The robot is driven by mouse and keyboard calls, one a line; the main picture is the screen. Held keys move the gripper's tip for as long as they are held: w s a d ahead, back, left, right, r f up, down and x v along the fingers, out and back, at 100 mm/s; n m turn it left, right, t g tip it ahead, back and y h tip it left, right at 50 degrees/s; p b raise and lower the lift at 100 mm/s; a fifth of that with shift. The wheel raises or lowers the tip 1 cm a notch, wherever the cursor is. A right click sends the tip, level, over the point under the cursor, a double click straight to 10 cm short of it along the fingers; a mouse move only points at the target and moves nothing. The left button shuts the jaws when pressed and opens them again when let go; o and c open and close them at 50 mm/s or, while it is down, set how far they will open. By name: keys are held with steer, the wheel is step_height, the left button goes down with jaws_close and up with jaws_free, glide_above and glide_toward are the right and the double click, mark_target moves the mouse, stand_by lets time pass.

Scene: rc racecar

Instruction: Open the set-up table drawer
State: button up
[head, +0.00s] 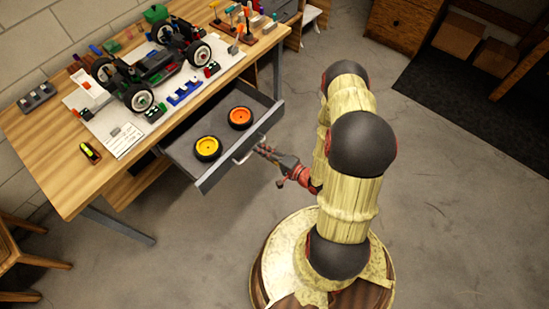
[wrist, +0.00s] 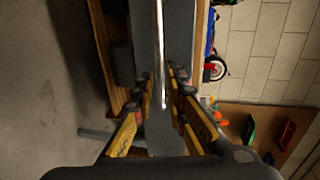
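The set-up table drawer (head: 222,172) is grey and stands pulled out from under the wooden table (head: 45,150). Two small wheels lie in it, one with a yellow rim (head: 207,148) and one with an orange rim (head: 240,117). The silver handle (head: 244,152) is on its front, and it shows as a bright upright bar in the wrist view (wrist: 160,50). My gripper (head: 263,150) is at the handle. In the wrist view its fingertips (wrist: 161,80) stand either side of the bar, with narrow gaps visible. Contact with the handle cannot be made out.
A model car (head: 150,75) with several parts and tools covers the tabletop. A wooden stool (head: 20,260) stands at the lower left. A dark mat (head: 465,105) and wooden cabinet (head: 402,22) are at the right. The concrete floor (head: 190,250) before the drawer is clear.

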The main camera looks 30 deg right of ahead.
steer(key=v, duration=0.8)
steer(key=shift+s+f, duration=0.1)
steer(key=shift+s, duration=0.1)
stand_by(0.4)
